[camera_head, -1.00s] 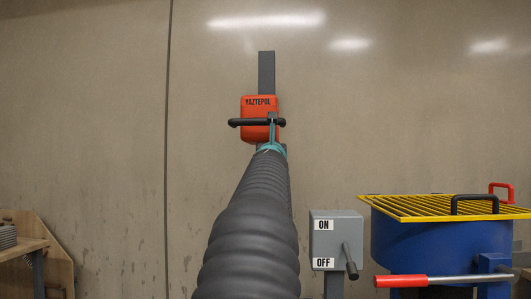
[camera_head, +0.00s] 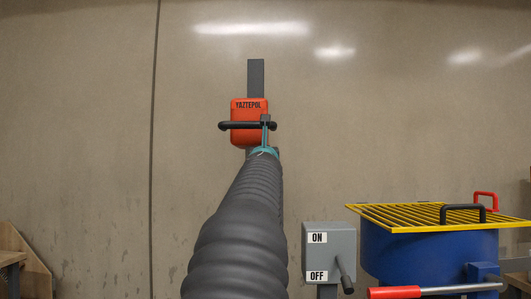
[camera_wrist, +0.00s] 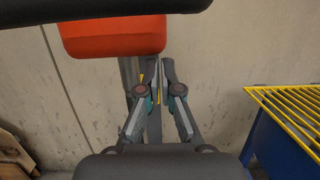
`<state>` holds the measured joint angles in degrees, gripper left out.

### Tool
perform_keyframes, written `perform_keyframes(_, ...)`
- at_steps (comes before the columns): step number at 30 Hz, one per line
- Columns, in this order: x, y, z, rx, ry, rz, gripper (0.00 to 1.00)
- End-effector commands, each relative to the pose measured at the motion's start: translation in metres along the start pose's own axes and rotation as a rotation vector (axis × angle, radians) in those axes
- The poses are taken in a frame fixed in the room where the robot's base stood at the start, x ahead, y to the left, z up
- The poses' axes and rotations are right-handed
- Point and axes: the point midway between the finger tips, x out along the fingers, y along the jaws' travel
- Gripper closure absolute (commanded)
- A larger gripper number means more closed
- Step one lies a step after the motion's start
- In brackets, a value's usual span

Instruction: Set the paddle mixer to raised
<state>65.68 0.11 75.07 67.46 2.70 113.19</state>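The paddle mixer's orange-red body (camera_head: 249,135), marked YAZTEPOL, sits on a grey upright post (camera_head: 256,74) against the wall. A black horizontal handle bar (camera_head: 235,126) crosses its front. In the wrist view the bar (camera_wrist: 100,12) runs across the top, with the orange body (camera_wrist: 112,38) behind and below it. My gripper (camera_wrist: 162,66) is just under the body's lower right edge, its fingers drawn together and the bar above them. I see nothing clearly between the fingers. My arm hides the lower post in the head view, and whether the fingertips touch the mixer is unclear.
A grey ON/OFF switch box (camera_head: 329,252) with its lever down stands to the right. Beyond it are a blue drum (camera_head: 405,262) with a yellow grate (camera_head: 420,217) and a red-handled lever (camera_head: 394,292). Wooden furniture (camera_head: 22,262) is at lower left.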

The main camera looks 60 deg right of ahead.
Motion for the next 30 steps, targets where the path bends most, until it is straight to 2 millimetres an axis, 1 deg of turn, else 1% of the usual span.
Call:
perform_keyframes(1,-0.002,0.000,0.010,0.000,-0.014,-0.002,1.00)
perform_keyframes(5,-0.003,0.000,0.006,0.000,-0.014,-0.002,1.00)
perform_keyframes(8,-0.005,0.001,-0.004,0.000,-0.013,0.000,1.00)
perform_keyframes(15,-0.012,0.005,-0.046,0.003,-0.003,0.007,1.00)
perform_keyframes(17,-0.025,0.005,-0.038,0.002,-0.007,0.007,1.00)
perform_keyframes(24,-0.070,0.005,-0.040,0.002,-0.002,0.007,1.00)
perform_keyframes(27,-0.085,0.004,-0.040,0.002,-0.002,0.007,1.00)
perform_keyframes(30,-0.097,0.004,-0.039,0.002,-0.001,0.007,1.00)
